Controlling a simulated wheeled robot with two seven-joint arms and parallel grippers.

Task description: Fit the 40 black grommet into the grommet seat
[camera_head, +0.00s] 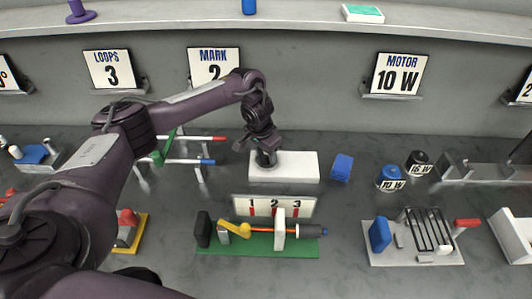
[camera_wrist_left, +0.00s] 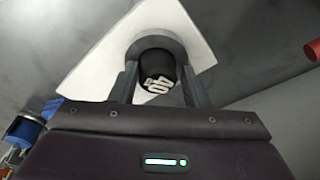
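The white block (camera_head: 298,166) with a round dark grey seat (camera_wrist_left: 158,42) stands on the back part of the grey table. My left gripper (camera_head: 265,156) points down at the left part of this block. In the left wrist view its two fingers (camera_wrist_left: 159,82) stand on either side of the black grommet (camera_wrist_left: 158,68), which has pale digits on its end, and appear shut on it. The grommet overlaps the seat in that view; I cannot tell whether it is inside it or just above. My right gripper is not in view.
A blue block (camera_head: 341,168) stands just right of the white block. Blue (camera_head: 390,178) and black (camera_head: 419,163) labelled pieces stand farther right. A green base (camera_head: 260,244) with a shaft lies in front. A rack with red and blue rods (camera_head: 190,160) is at the left.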

